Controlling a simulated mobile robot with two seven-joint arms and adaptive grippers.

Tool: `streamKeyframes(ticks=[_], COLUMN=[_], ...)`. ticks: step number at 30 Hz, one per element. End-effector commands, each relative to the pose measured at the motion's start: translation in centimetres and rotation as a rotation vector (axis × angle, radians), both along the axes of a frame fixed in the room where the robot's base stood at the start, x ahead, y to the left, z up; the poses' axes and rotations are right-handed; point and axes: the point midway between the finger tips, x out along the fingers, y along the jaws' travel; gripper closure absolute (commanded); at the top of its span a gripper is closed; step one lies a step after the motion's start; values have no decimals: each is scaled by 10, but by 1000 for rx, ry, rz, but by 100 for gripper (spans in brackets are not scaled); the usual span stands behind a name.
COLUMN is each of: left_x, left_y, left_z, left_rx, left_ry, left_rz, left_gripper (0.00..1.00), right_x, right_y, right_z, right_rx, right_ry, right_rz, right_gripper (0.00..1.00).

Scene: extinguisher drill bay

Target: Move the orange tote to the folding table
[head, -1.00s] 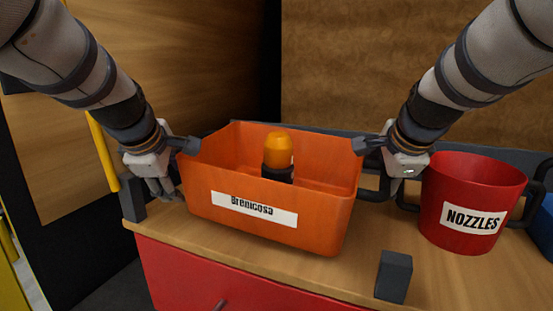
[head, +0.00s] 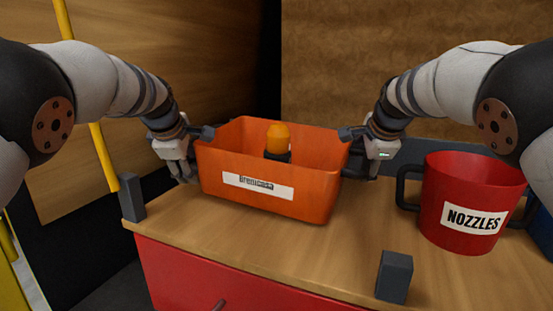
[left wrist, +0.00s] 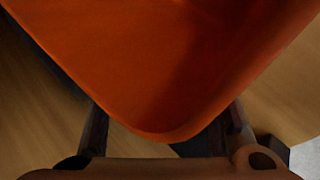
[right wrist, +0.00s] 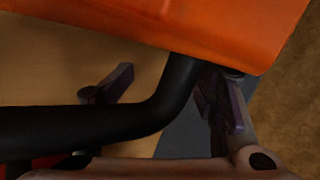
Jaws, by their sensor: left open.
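The orange tote (head: 318,207), with a white label on its front, is on or just above the wooden top, between my two grippers. An amber-domed object with a dark base (head: 278,137) stands inside it. My left gripper (head: 190,172) is at the tote's left side; the left wrist view shows its fingers apart, with the tote's orange corner (left wrist: 160,85) over the gap. My right gripper (head: 362,170) is at the right side. Its fingers are apart in the right wrist view, with a black handle bar (right wrist: 110,130) running past them below the tote. No folding table can be identified.
A red bucket labelled NOZZLES (head: 475,205) with black handles stands right of the tote. Dark upright blocks stand at the front right (head: 394,277) and left end (head: 132,197) of the wooden top (head: 260,250). Bare wood lies before the tote.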

Motion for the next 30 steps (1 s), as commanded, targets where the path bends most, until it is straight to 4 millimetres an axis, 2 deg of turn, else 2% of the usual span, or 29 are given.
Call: streamKeyframes(ticks=[1, 5, 19, 24, 30], left_x=[-2, -13, -72, -87, -95], left_y=[-8, -8, -7, -6, -6], left_z=[7, 17, 64, 75, 80], left_rx=[-5, -5, -2, -1, -1], left_ry=[-7, -9, -9, -8, -6], left_rz=[-11, -10, -9, -10, -10], left_gripper=[50, 50, 50, 50, 50], right_x=[-1, -12, -71, -86, -94], right_y=[8, 8, 7, 6, 6], right_z=[8, 19, 65, 77, 82], right_rx=[9, 8, 5, 5, 6], right_ry=[-11, -14, -13, -12, -10], right_rz=[8, 8, 7, 7, 6], right_gripper=[50, 50, 50, 50, 50])
